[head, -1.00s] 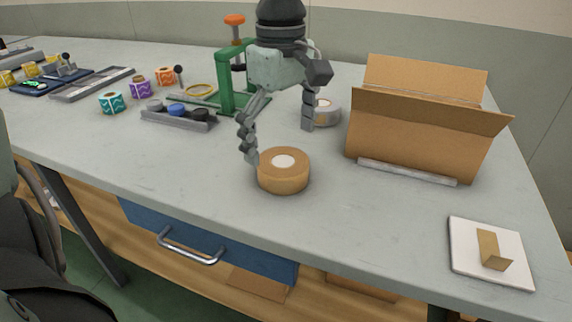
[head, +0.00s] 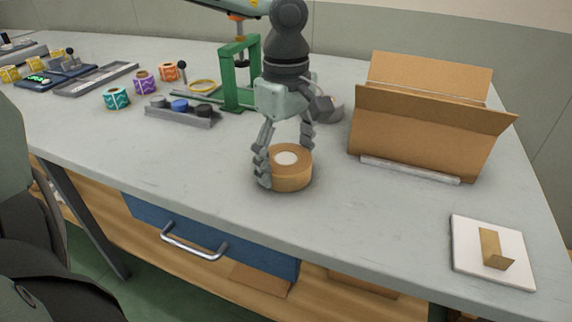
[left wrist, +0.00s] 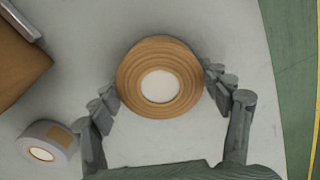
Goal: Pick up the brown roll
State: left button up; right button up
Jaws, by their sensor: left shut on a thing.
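The brown roll (head: 292,174) has a white core and lies flat on the grey table near its front edge. In the left wrist view the brown roll (left wrist: 133,70) sits between the two fingers. My left gripper (head: 284,170) is around it from above, one finger on its left side and the other at its far right side. In the left wrist view my left gripper (left wrist: 161,90) has both fingertips against the roll's sides. It is shut on the roll. The roll appears to rest on the table. My right gripper is not in view.
A grey-white roll (head: 330,107) lies behind my gripper. An open cardboard box (head: 425,135) stands to the right, and a white plate (head: 480,270) with a brown piece at front right. A green press frame (head: 236,75) and small coloured rolls stand behind left.

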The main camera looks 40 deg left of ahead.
aim_at(280, 160)
pick_arm(q)
jog(key=shift+c, duration=0.9)
jog(key=shift+r, duration=0.1)
jog(key=shift+r, duration=0.5)
jog(key=r, duration=0.2)
jog(key=s+r, duration=0.1)
jog(key=r, duration=0.1)
jog(key=shift+s+a, duration=0.1)
jog(key=shift+a, duration=0.15)
jog(key=s+a+r, duration=0.4)
jog(key=s+r, duration=0.2)
jog(key=s, duration=0.3)
jog(key=shift+s+a+b, duration=0.15)
jog(key=shift+a+b, duration=0.2)
jog(key=shift+b, duration=0.1)
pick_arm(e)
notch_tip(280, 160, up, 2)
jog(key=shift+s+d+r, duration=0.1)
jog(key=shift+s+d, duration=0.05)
pick_arm(q)
jog(key=shift+f, duration=0.15)
